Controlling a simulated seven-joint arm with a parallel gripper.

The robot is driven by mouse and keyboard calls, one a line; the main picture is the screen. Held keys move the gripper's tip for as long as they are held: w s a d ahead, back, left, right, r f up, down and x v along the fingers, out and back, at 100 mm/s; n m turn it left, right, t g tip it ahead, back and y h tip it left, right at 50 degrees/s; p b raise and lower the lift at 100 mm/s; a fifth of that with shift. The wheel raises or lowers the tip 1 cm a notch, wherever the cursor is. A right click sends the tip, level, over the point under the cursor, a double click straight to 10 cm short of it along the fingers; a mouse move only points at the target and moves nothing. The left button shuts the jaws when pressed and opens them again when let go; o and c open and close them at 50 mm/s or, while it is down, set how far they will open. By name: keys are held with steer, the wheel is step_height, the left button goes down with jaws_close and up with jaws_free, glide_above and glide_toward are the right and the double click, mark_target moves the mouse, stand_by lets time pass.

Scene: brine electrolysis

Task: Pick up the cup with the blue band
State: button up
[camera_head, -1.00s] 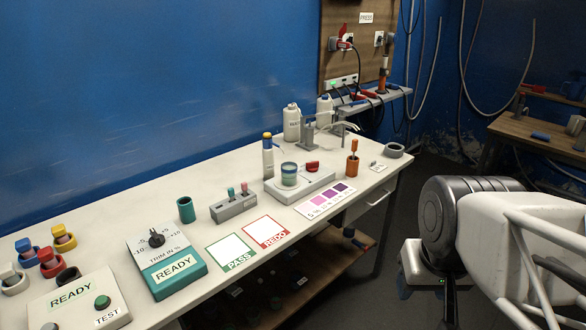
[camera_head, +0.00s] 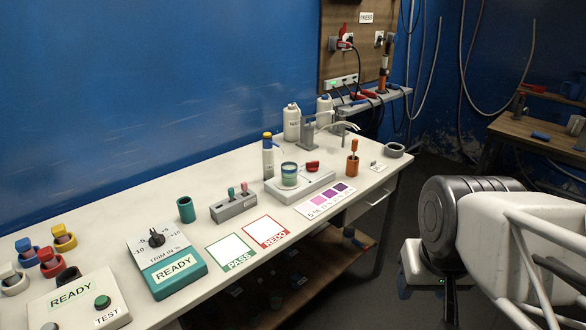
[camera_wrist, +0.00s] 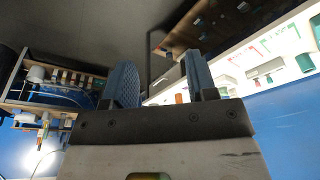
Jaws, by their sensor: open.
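White bottles (camera_head: 291,122) and a metal spout stand behind. PASS (camera_head: 231,249) and REDO (camera_head: 267,232) cards lie in front, flat.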

steer(key=shift+o, duration=0.5)
steer(key=o, duration=0.6)
steer(key=shift+o, duration=0.2)
steer(key=w+a+t, duration=0.2)
steer(key=w+t, duration=0.1)
steer(key=w, duration=1.6)
steer(key=n+t+y, duration=0.3)
steer(key=n+t, duration=0.1)
steer(key=t, duration=0.1)
glide_toward(292, 174)
steer(key=s+d+r, duration=0.4)
steer(key=s+d, duration=0.1)
steer(key=d, duration=0.3)
steer(key=w+a+f+y, duration=0.1)
steer(key=w+a+f, duration=0.1)
steer(key=w, duration=0.1)
steer(key=w+a+f+n+t+y, duration=0.1)
steer(key=w+a+f, duration=0.1)
steer(key=a+f, duration=0.1)
steer(key=w+a+f, duration=0.2)
steer(key=w, duration=0.1)
steer(key=shift+w+a+f+t+y, duration=0.3)
steer(key=shift+w+a+y, duration=0.05)
steer(key=shift+y, duration=0.05)
steer(key=shift+w+a+f, duration=0.15)
steer(key=shift+a, duration=0.05)
